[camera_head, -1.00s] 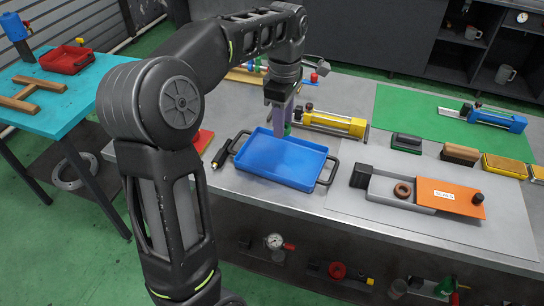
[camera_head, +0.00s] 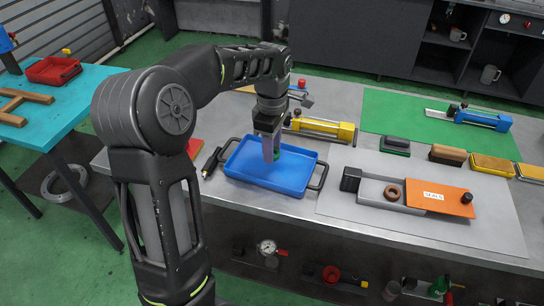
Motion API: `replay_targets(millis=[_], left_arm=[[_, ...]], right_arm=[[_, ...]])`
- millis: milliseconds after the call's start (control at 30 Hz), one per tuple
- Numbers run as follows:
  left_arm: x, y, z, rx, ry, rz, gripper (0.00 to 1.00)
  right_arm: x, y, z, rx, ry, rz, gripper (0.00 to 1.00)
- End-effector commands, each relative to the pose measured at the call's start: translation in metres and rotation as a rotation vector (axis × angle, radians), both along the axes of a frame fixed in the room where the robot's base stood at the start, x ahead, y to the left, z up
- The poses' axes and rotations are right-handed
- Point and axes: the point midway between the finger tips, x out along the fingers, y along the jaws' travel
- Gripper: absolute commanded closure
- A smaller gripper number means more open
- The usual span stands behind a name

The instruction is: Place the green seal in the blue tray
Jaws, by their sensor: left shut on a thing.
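The blue tray (camera_head: 298,182) with dark side handles lies on the grey workbench. I cannot tell whether the seal touches the tray floor. My right gripper is not in view.
Right of the tray, a box with an orange lid marked SEALS (camera_head: 440,196) holds a brown ring (camera_head: 392,193). A yellow cylinder (camera_head: 322,127) lies behind the tray. Several brushes and blocks, including a wooden one (camera_head: 450,154), stand at right.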

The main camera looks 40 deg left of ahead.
Motion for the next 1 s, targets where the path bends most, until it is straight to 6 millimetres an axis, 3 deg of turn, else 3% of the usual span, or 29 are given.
replay_targets(millis=[267,667,700,933,1000], left_arm=[[-0.001,0.000,-0.034,-0.001,0.004,0.000,1.00],[-0.001,0.000,-0.039,0.000,0.002,0.000,1.00],[0.000,0.000,-0.038,0.000,0.002,-0.001,0.61],[-0.001,0.000,-0.038,0.000,0.002,0.000,0.43],[-0.001,0.000,-0.038,0.000,0.002,0.000,0.42]], right_arm=[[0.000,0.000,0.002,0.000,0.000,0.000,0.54],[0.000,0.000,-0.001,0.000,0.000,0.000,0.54],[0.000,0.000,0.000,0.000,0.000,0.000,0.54],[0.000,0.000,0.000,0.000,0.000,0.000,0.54],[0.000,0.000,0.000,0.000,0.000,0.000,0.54]])
